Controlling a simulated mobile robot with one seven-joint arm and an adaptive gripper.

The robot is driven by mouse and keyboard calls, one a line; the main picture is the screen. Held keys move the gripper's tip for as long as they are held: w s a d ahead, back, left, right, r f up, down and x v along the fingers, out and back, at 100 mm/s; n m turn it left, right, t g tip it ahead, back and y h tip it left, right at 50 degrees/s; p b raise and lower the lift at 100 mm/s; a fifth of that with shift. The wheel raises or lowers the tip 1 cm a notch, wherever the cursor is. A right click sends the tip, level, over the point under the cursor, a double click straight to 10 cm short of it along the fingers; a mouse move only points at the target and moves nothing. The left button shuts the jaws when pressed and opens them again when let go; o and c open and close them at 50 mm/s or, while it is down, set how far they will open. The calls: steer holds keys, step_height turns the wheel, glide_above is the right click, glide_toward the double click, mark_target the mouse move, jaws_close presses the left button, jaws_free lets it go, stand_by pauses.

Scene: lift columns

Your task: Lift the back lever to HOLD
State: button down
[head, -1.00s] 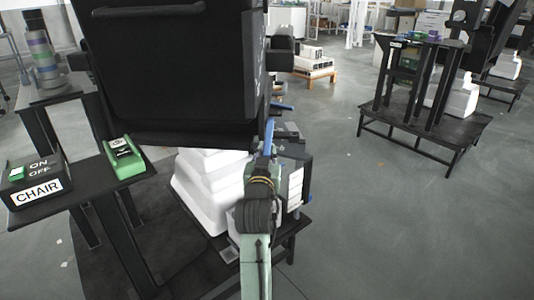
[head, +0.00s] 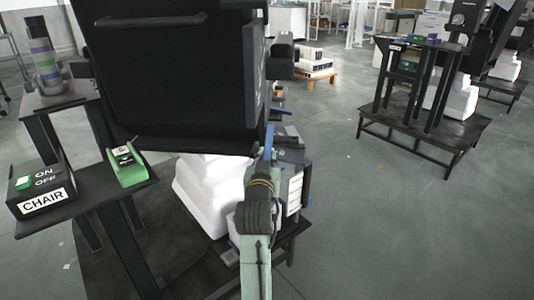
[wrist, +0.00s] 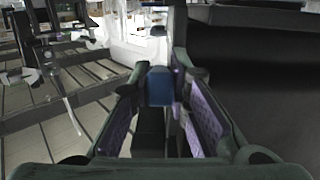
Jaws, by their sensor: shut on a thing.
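A blue lever end (wrist: 160,88) sits between the two fingers of my gripper (wrist: 162,76) in the wrist view, and the gripper is shut on it. In the head view a blue upright piece (head: 270,138) shows just above my gripper, at the right edge of the large black chair back (head: 175,75). A second blue lever (head: 282,111) sticks out to the right behind it, apart from my gripper. The fingertips are mostly hidden in the head view by my own wrist. I cannot read any HOLD mark.
A black control box (head: 42,190) labelled CHAIR, with ON and OFF, and a green device (head: 125,166) stand on a black shelf at left. A white stepped base (head: 205,192) is below the chair back. The floor at right is clear up to another black stand (head: 420,125).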

mark_target(268, 146)
steer(key=shift+s+r+g+y+p, duration=0.15)
steer(key=shift+r+g+p, duration=0.9)
steer(key=shift+p, duration=2.2)
steer(key=shift+s+r+g+y+p, duration=0.2)
steer(key=shift+r+g+p, duration=0.8)
steer(key=shift+p, duration=2.25)
steer(key=shift+w+r+p, duration=0.15)
steer(key=shift+r+p, duration=0.25)
steer(key=shift+p, duration=0.85)
steer(key=shift+f+g, duration=0.1)
steer(key=shift+g, duration=0.15)
steer(key=c, duration=1.5)
jaws_free()
steer(key=shift+f, duration=0.2)
steer(key=s+a, duration=0.1)
steer(key=s, duration=0.7)
steer(key=s+a, duration=0.1)
steer(key=s, duration=0.4)
steer(key=shift+a+r, duration=0.3)
